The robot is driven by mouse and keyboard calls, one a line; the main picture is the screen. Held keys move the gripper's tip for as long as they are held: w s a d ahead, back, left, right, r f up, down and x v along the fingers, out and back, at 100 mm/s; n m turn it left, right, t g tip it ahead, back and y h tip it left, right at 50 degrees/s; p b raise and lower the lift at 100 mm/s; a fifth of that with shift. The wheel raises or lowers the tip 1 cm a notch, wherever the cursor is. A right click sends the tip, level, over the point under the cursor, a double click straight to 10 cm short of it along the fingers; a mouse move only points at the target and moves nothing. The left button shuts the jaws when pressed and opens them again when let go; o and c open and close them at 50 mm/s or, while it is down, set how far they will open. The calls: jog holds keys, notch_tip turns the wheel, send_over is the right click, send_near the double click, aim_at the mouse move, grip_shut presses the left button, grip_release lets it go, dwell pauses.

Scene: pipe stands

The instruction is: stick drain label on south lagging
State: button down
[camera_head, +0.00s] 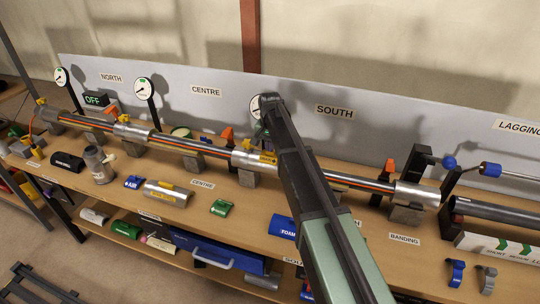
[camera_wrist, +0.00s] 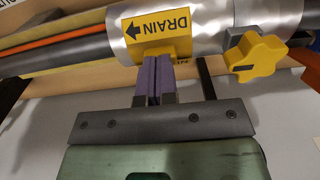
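The yellow drain label (camera_wrist: 160,32) reads DRAIN with a black arrow in the wrist view. It lies against or just in front of the silver lagging (camera_wrist: 205,18) on the pipe; I cannot tell if it is stuck. My gripper (camera_wrist: 157,58) has its purple fingers close together on a yellow tab at the label's edge. A bit of yellow (camera_head: 268,157) shows there beside my arm. My arm hides the fingertips in that view.
A yellow valve knob (camera_wrist: 254,60) stands close to the right of the label in the wrist view. A dial gauge (camera_head: 256,107) stands behind my arm. Orange clamps, pipe supports and loose pieces, such as a green block (camera_head: 221,208), crowd the bench (camera_head: 240,227).

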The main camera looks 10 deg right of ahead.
dwell(0.3)
notch_tip(320, 180, up, 7)
jog(key=p, duration=0.7)
notch_tip(320, 180, up, 11)
jog(key=p, duration=1.1)
jog(key=shift+f, duration=0.15)
